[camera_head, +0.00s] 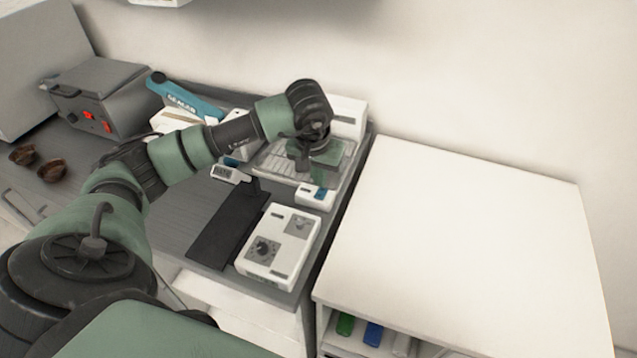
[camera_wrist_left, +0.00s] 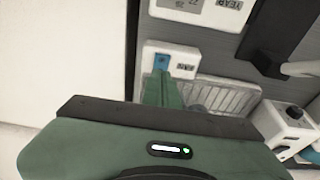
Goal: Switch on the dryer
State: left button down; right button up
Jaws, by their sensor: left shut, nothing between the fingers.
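A small white switch box (camera_head: 312,198) with a blue rocker switch (camera_head: 321,191) stands at the right of the grey desk, at the near end of a wire rack (camera_head: 285,162). I cannot tell for sure which unit is the dryer. My left gripper (camera_head: 322,156) is over the rack, just behind the box. In the left wrist view its shut, empty green fingers (camera_wrist_left: 163,78) point at the blue switch (camera_wrist_left: 161,62) on the white box (camera_wrist_left: 182,57) and hide its lower part. I cannot tell whether they touch it. My right gripper is not in view.
A white dial unit (camera_head: 278,249) and a black stand base (camera_head: 228,225) are on the near side. A white block (camera_head: 349,114) stands behind the rack. A grey box with red switches (camera_head: 100,98) is at left. The white cabinet top (camera_head: 455,225) at right is clear.

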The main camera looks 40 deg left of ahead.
aim_at(319, 197)
pick_arm(q)
jog(key=shift+s+f+p, duration=0.15)
jog(key=shift+f+p, duration=0.15)
jog(key=shift+f, duration=0.6)
jog(key=shift+s+f+p, duration=0.15)
jog(key=shift+f+p, duration=0.1)
jog(key=shift+f, duration=0.6)
jog(key=shift+f+b, duration=0.55)
jog(key=shift+b, duration=0.45)
jog(key=shift+s+d+r, duration=0.1)
jog(key=shift+s+r, duration=0.05)
jog(key=shift+r, duration=0.1)
jog(key=shift+w+r, duration=0.25)
jog(key=shift+w, duration=0.45)
